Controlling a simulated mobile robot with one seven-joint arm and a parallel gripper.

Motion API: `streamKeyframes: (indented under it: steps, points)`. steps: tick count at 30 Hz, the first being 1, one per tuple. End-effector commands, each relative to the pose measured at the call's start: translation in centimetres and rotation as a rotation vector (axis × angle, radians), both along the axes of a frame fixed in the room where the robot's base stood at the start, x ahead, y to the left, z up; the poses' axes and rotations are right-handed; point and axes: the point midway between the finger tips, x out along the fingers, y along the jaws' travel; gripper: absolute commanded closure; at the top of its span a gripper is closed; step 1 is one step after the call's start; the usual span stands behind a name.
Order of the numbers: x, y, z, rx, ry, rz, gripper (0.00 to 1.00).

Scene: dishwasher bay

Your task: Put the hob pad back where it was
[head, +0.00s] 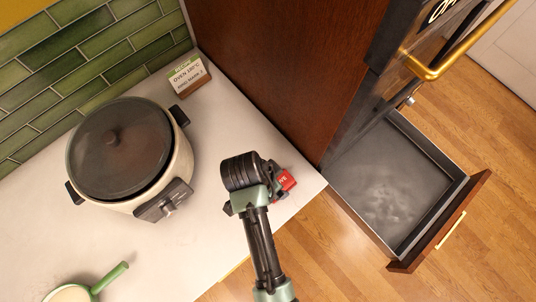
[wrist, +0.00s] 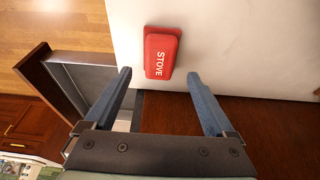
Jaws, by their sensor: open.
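The hob pad is a red block marked "STOVE" (wrist: 161,55). It lies on the white counter near the counter's edge, beside the brown wood panel. In the head view only part of the red pad (head: 286,180) shows, with my arm's end covering the rest. My gripper (wrist: 158,74) is open and empty, its two fingers pointing toward the pad and apart from it on either side. In the head view the fingers are hidden behind my wrist.
An open, empty-looking drawer (head: 455,192) juts out at the right, below an appliance with a brass handle (head: 470,45). A cream cooker (head: 182,165) with a dark lid stands left on the counter (head: 225,105).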

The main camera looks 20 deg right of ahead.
Motion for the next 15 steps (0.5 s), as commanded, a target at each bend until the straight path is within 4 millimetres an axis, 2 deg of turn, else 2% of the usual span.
streamKeyframes:
  steps: [6, 9, 15]
  points:
    - [-0.3, 1.1, 3.7, -0.001, -0.003, 0.001, 0.11]
    - [-0.4, 1.4, 4.8, -0.001, -0.001, 0.001, 0.11]
    - [-0.6, 1.7, 5.7, 0.0, 0.001, 0.002, 0.11]
